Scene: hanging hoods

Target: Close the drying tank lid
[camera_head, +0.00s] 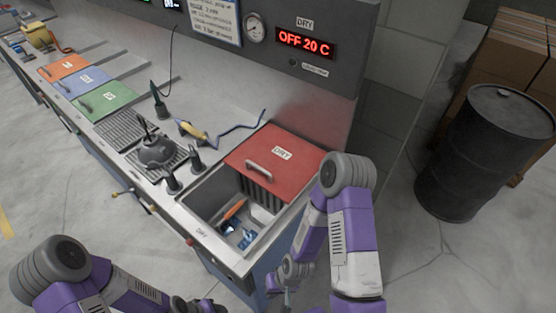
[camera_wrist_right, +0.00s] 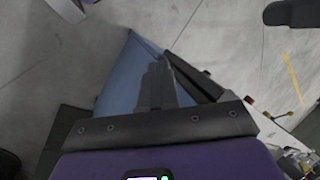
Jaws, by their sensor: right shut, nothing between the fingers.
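The drying tank lid (camera_head: 290,150) is a flat red panel with a DRY label and a metal handle (camera_head: 265,171) near its front edge. It covers the back part of the drying tank (camera_head: 206,204), and the front part is open. Inside, an orange object (camera_head: 235,209) and blue pieces (camera_head: 247,238) show. My right gripper (camera_head: 287,296) hangs low in front of the tank, apart from the lid. In the right wrist view its fingers (camera_wrist_right: 157,78) are together and empty. My left arm reaches in at the bottom left; its gripper is at the bottom edge, its fingers unclear.
A dark panel carries a red display (camera_head: 306,43). Orange, blue and green (camera_head: 104,99) lids lie along the bench to the left. A black kettle-like vessel (camera_head: 156,152) stands left of the tank. A black drum (camera_head: 482,150) stands right, with open floor before it.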

